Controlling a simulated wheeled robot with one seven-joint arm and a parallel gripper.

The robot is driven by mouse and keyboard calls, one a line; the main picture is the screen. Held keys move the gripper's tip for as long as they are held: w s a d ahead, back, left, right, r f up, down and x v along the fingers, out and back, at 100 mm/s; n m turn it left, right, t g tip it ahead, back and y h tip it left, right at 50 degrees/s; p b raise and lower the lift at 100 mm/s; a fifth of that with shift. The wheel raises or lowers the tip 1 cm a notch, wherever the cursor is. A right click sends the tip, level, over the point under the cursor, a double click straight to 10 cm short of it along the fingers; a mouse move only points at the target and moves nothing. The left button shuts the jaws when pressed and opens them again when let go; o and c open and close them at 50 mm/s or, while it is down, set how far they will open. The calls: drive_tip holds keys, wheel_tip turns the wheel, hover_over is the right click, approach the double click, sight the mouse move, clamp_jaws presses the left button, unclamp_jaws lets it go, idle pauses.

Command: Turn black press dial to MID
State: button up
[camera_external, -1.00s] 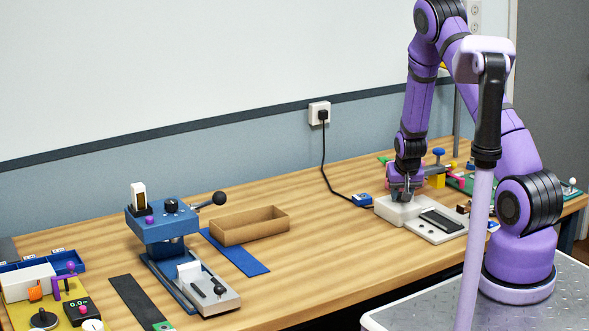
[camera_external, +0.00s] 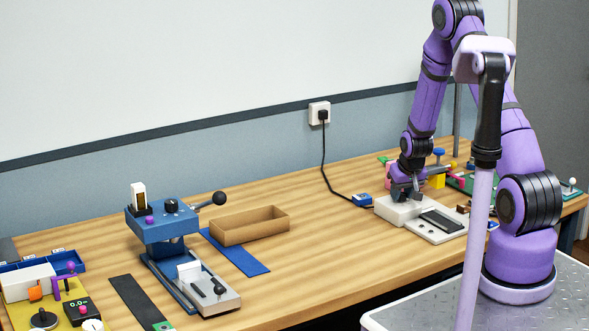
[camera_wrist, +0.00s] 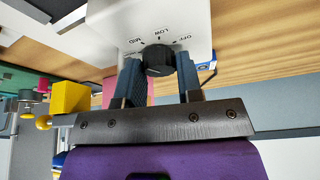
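A black dial (camera_wrist: 157,60) sits on a white box with OFF, LOW and MID printed in an arc beside it in the wrist view. My gripper (camera_wrist: 160,66) has one finger on each side of this dial, and the dial fills the gap between the fingertips. The dial's pointer direction cannot be made out. In the external view my gripper (camera_external: 404,192) is down at the white box (camera_external: 392,213), and the dial is hidden there. A blue press (camera_external: 160,230) far to the left has another black dial (camera_external: 171,204) on its top.
A flat grey plate with a black pad (camera_external: 441,221) adjoins the white box. A yellow block (camera_wrist: 69,97) is left of my gripper in the wrist view. An open cardboard tray (camera_external: 248,228) stands mid-table, with bare wood between it and the white box.

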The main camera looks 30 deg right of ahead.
drive_tip(key=o, duration=0.4)
drive_tip(key=v, duration=1)
drive_tip(key=shift+s+r, duration=0.15)
drive_tip(key=shift+r, duration=0.2)
